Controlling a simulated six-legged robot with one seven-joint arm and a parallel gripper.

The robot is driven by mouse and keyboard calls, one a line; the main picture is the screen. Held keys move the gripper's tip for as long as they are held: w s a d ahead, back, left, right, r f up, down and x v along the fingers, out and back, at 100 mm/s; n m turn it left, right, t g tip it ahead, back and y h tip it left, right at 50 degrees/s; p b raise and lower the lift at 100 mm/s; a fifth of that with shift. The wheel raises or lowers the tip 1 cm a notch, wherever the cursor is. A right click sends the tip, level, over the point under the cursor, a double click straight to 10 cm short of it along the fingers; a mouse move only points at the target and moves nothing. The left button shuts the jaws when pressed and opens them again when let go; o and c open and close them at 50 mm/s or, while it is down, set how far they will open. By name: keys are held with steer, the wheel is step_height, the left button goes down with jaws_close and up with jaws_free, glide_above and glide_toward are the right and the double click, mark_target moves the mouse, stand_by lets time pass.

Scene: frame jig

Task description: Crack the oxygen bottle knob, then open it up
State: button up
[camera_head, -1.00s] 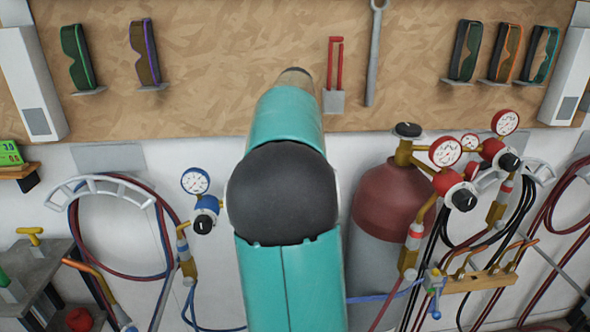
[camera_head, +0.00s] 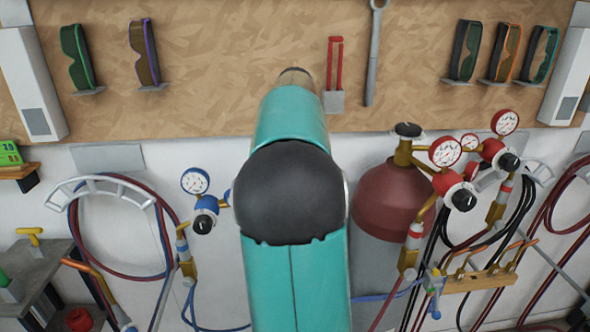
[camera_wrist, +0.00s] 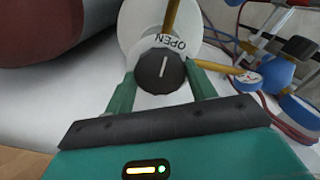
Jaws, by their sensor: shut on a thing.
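In the wrist view a round black knob (camera_wrist: 160,72) with a white pointer line sits in front of a pale disc (camera_wrist: 196,52) printed OPEN, upside down in the picture. Brass pipes run from behind the knob up and to the right. In the head view my teal arm hides the gripper, the knob and the bottle beneath them.
A dark red bottle (camera_head: 385,200) with a valve knob (camera_head: 407,130) and red gauges (camera_head: 446,152) stands right of my arm; its body also fills the wrist view's upper left (camera_wrist: 50,25). A blue regulator (camera_head: 205,205) hangs to the left. Hoses hang on both sides.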

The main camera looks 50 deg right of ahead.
steer(key=o, duration=1)
steer(key=shift+r, duration=0.1)
step_height(320, 180, up, 14)
steer(key=shift+f, duration=0.15)
stand_by(0.3)
